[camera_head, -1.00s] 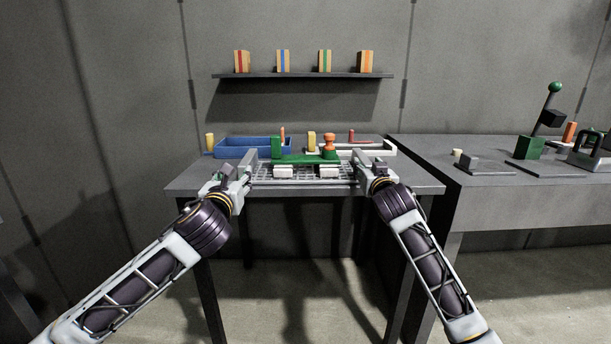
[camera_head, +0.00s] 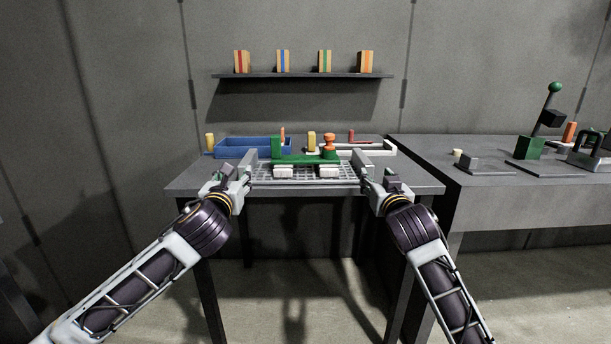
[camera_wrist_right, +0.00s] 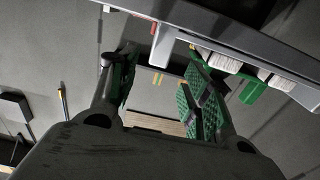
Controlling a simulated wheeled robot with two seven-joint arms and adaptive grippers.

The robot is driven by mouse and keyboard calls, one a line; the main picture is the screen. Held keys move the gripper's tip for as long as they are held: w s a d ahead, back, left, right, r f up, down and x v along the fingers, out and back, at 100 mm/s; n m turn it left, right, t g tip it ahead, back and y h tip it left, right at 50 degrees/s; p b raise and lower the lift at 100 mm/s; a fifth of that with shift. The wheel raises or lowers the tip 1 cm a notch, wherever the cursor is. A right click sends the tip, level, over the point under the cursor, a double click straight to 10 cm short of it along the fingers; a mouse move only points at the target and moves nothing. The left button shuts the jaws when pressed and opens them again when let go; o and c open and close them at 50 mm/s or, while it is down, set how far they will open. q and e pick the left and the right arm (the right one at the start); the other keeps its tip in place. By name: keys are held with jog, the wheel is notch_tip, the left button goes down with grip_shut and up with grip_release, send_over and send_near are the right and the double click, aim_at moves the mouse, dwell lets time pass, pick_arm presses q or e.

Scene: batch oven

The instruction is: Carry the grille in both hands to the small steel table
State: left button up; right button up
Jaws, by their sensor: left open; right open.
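The grille (camera_head: 258,179), a pale wire lattice, lies flat on the small steel table (camera_head: 425,188). Two white blocks (camera_head: 284,171) and a green fixture (camera_head: 305,159) are at its middle. My left gripper (camera_head: 237,181) is open at the grille's left end; whether it touches is unclear. My right gripper (camera_head: 370,179) is open beside the right end. In the right wrist view my right gripper (camera_wrist_right: 160,88) has its green-padded fingers apart with nothing between them; the white blocks (camera_wrist_right: 277,78) and green fixture (camera_wrist_right: 228,66) show at the right.
A blue tray (camera_head: 230,152) and a white tray (camera_head: 392,150) stand at the table's back. A larger bench (camera_head: 500,203) adjoins on the right, with a green-based lever (camera_head: 529,147). A wall shelf (camera_head: 302,76) holds several striped boxes. Floor in front is clear.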

jog(key=shift+s, duration=1)
